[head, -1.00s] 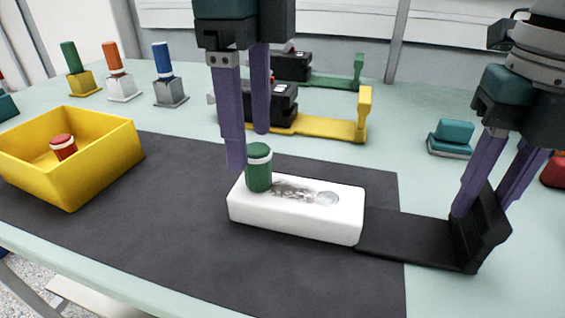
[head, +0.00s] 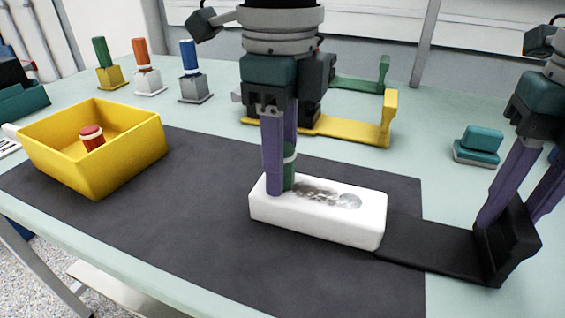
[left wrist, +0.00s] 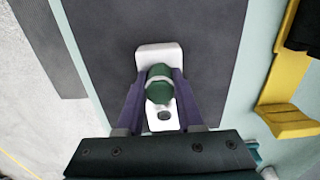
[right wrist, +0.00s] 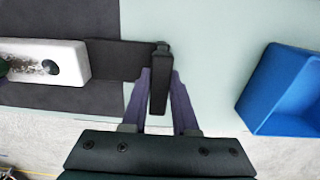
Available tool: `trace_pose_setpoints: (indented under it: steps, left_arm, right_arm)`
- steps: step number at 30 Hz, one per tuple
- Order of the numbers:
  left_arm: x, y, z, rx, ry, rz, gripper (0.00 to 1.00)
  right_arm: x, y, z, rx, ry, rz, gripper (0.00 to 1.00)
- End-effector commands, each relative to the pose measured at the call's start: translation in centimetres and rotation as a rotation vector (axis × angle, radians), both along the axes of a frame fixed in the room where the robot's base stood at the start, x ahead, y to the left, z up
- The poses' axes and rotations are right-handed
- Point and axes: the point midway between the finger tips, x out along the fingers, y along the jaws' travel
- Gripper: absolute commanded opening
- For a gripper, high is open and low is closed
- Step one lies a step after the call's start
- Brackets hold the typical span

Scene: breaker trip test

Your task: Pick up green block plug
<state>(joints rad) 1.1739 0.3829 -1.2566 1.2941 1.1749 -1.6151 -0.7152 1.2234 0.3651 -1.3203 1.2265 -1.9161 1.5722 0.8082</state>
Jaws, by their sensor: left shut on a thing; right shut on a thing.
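The green block plug (head: 289,165) stands upright at the left end of the white block (head: 315,228). In the head view my left gripper's fingers partly cover it. My left gripper (head: 280,190) is shut on the plug, with one finger on each side; the plug's green top and pale band show in the left wrist view (left wrist: 159,85). An empty round hole (left wrist: 164,116) is beside it in the block. My right gripper (head: 512,225) is shut on the upright end of the black handle (right wrist: 159,80), which joins the white block's right side.
A yellow bin (head: 130,172) at left holds a red plug (head: 92,137). Green, orange and blue plugs on stands are behind it. A yellow bracket (head: 388,118) and a teal block (head: 479,143) are at the back. A blue bin (right wrist: 285,90) is at right.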

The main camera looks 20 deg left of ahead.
Motion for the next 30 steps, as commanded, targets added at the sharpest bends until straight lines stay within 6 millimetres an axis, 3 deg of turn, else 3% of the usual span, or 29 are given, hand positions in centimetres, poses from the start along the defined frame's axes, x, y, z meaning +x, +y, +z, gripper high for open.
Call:
trace_pose_setpoints:
  steps: [1,6,21,25,30]
  left_arm:
    - [0.0,0.0,0.0,0.0,0.0,0.0,0.19]
    - [0.0,0.0,0.0,0.0,0.001,0.0,0.0]
    - [0.0,0.0,0.3,-0.001,0.0,0.0,0.0]
    - [0.1,-0.1,2.0,-0.002,-0.003,-0.002,0.0]
    - [0.1,0.0,5.7,-0.002,-0.004,-0.002,0.0]
  right_arm:
    - [0.0,0.0,0.0,0.001,-0.001,0.0,0.0]
    - [0.0,0.0,0.0,0.001,-0.001,0.0,0.0]
    - [0.0,0.0,0.0,0.001,-0.001,-0.001,0.0]
    - [0.0,0.0,0.0,0.001,-0.001,-0.001,0.0]
    - [0.0,0.0,0.0,0.001,-0.001,-0.001,0.0]
